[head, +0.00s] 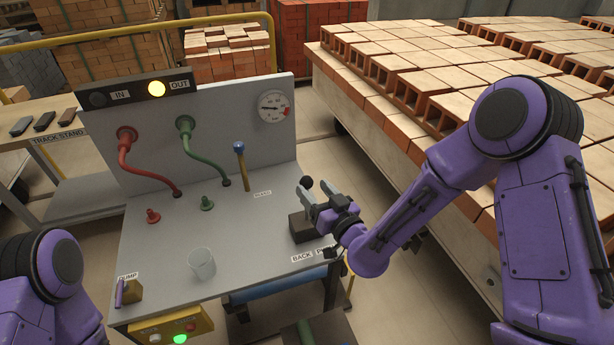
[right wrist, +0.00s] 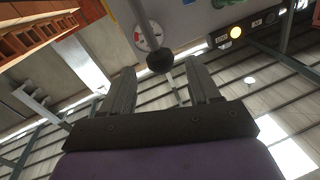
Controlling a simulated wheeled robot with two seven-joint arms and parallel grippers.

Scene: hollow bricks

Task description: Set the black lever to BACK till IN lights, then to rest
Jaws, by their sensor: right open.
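The black lever's round knob (head: 307,183) stands above a dark block (head: 300,228) at the right side of the grey bench. My right gripper (head: 316,200) is open at the lever. In the right wrist view the knob (right wrist: 160,60) is between and just beyond the fingertips, with a gap on both sides. The IN lamp (head: 97,100) is dark. The OUT lamp (head: 156,89) glows yellow. My left gripper is out of view.
A gauge (head: 273,106) is on the back panel. A brick-laden cart (head: 385,130) stands close on the right.

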